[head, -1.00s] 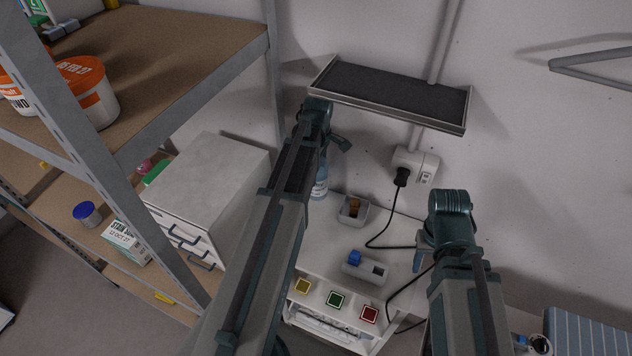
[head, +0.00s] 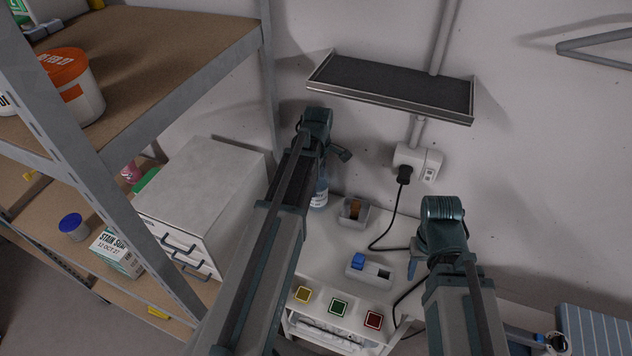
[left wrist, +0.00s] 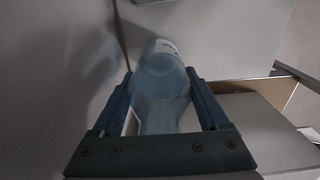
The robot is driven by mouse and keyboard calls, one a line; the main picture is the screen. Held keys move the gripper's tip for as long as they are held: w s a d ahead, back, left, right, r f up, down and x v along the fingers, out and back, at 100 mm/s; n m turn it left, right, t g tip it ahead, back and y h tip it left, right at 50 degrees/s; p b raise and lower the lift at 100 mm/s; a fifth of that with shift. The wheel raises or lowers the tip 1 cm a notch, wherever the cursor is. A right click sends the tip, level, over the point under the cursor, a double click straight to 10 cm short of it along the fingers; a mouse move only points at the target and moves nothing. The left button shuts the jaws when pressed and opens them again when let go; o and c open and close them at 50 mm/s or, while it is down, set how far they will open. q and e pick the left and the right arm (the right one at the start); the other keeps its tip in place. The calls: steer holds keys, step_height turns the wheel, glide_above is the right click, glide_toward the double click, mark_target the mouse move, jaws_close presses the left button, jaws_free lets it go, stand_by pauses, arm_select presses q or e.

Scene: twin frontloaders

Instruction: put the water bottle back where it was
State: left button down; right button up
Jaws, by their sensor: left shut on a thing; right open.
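The water bottle (head: 320,192), pale blue and clear with a white label, shows in the head view just right of my left forearm, at the back left of a white stand (head: 330,235). My left gripper (left wrist: 159,80) is shut on the bottle (left wrist: 160,105), one finger on each side, in the left wrist view. In the head view my arm hides most of that grip. I cannot tell whether the bottle's base touches the stand. My right gripper (head: 415,262) is open and empty near the right side of the stand, partly hidden by its wrist.
A wall shelf (head: 393,85) with an empty dark top hangs above. The stand holds a grey bin (head: 353,210) and a block with a blue piece (head: 369,270). A black-corded socket (head: 417,162) is on the wall. A drawer cabinet (head: 205,180) and rack (head: 170,50) stand left.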

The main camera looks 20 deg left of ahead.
arm_select(q)
steer(key=shift+f, duration=0.2)
jaws_free()
steer(key=shift+a, duration=0.1)
steer(key=shift+r, duration=0.15)
step_height(320, 180, up, 8)
steer(key=p, duration=0.7)
steer(key=shift+f+p, duration=0.2)
steer(key=shift+p, duration=0.1)
